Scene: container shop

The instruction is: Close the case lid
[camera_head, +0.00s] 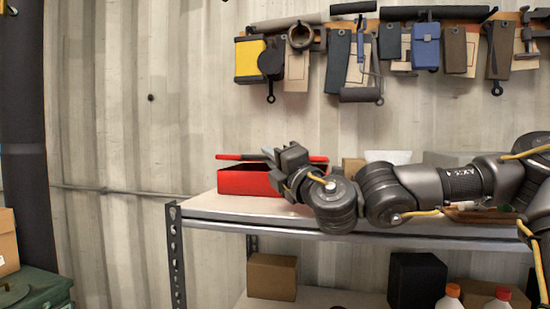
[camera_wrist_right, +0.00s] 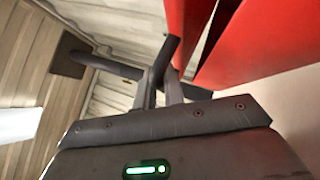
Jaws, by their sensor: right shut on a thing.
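The red case (camera_head: 247,182) sits near the left end of the shelf top. Its lid (camera_head: 318,159) shows as a thin red and dark strip just above the body, and a gap between two red panels (camera_wrist_right: 262,40) shows in the right wrist view, so it stands partly open. My right gripper (camera_head: 269,156) is at the case's upper edge and hides its right part. In the wrist view its fingers (camera_wrist_right: 163,80) are closed around a dark bar (camera_wrist_right: 166,52) beside the red panels, which looks like the lid's handle. My left gripper is not in view.
The metal shelf (camera_head: 205,208) has bare room left of the case. A cardboard box (camera_head: 353,166) and a white item (camera_head: 388,156) stand behind my right arm. Tools hang on the wall rack above. A brown box (camera_head: 271,277) is on the lower shelf.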

